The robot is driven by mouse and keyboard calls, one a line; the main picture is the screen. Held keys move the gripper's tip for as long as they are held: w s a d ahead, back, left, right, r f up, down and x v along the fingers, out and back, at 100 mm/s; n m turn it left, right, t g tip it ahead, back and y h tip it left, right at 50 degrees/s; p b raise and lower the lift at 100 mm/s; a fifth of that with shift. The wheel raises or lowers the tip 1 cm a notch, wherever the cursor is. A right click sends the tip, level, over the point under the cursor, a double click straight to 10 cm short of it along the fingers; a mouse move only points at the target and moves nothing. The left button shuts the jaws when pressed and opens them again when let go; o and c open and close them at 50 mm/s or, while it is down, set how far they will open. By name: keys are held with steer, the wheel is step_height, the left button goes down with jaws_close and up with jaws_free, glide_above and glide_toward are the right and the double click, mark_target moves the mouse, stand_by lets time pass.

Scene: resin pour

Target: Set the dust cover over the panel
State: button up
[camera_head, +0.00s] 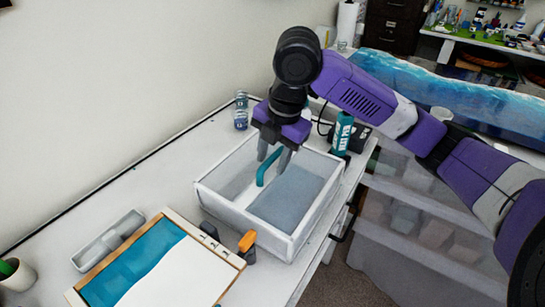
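The dust cover (240,217) is a clear box with pale edges and a teal arched handle (262,180) on top. It stands on the white worktop in the middle of the view. My gripper (273,163) points down over the handle, its two grey fingers apart, one on each side of the handle's upper part. I cannot tell whether a finger touches it. The panel (183,277), teal and white in a wooden frame, lies at the lower left, apart from the cover.
A clear oblong tray (108,240) lies left of the panel. Dark and orange-handled tools (247,242) lie between panel and cover. Cans (241,118) and a teal bottle (342,132) stand behind the cover. A cup (17,275) stands at the lower left, near the wall.

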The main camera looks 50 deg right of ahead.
step_height(320, 180, up, 8)
steer(key=s, duration=0.1)
steer(key=shift+s+f, duration=0.2)
steer(key=shift+s, duration=0.1)
stand_by(0.3)
